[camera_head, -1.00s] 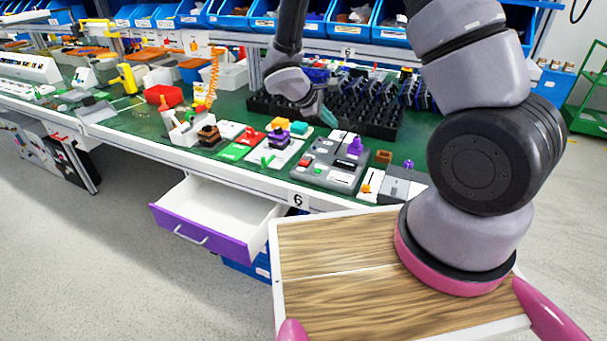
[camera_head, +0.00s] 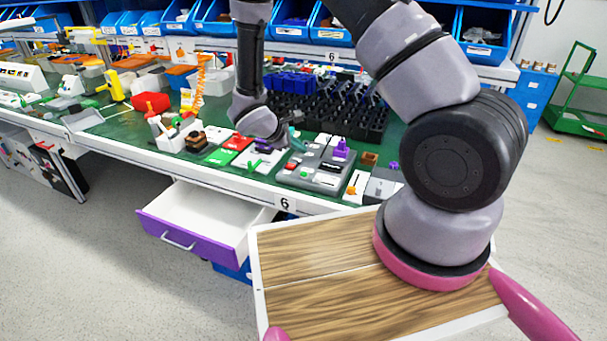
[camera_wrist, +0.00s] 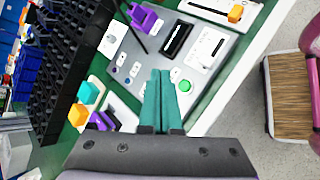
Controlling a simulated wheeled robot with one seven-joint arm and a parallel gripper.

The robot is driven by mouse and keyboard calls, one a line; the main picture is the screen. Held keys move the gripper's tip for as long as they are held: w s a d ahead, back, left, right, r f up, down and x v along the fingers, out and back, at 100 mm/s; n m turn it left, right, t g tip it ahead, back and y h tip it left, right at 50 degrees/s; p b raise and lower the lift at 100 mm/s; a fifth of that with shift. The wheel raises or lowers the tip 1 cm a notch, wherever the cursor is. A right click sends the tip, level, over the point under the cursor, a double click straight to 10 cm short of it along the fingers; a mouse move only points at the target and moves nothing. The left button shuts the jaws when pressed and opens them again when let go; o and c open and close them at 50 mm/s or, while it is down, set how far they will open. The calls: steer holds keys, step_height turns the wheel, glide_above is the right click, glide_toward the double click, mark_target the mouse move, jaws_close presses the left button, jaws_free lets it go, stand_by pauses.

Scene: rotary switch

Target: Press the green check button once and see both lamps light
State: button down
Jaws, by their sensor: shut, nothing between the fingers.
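The grey panel (camera_head: 318,160) lies on the green bench top, with a purple knob (camera_head: 341,148) at its back right. In the wrist view, the panel (camera_wrist: 215,62) carries a round green button (camera_wrist: 185,86) and a dark display window (camera_wrist: 176,40). The purple knob (camera_wrist: 145,18) is at the top there. Small round bluish spots (camera_wrist: 135,69) may be lamps; I cannot tell if they are lit. My gripper (camera_wrist: 159,78) is shut and empty. Its teal fingertips appear just left of the green button, over the panel; contact is unclear. The fingers hide part of the panel.
A black rack of holders (camera_head: 325,110) stands behind the panel. Cards with coloured blocks (camera_head: 238,143) lie to the left. A white card with an orange knob (camera_head: 352,188) lies to the right. An open purple-fronted drawer (camera_head: 185,235) juts out below the bench.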

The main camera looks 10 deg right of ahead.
steer(key=shift+f, duration=3.1)
steer(key=shift+f, duration=0.1)
steer(key=shift+f, duration=0.3)
steer(key=shift+f, duration=0.4)
steer(key=shift+r, duration=0.1)
stand_by(0.3)
steer(key=shift+r, duration=0.7)
steer(key=shift+r, duration=2.55)
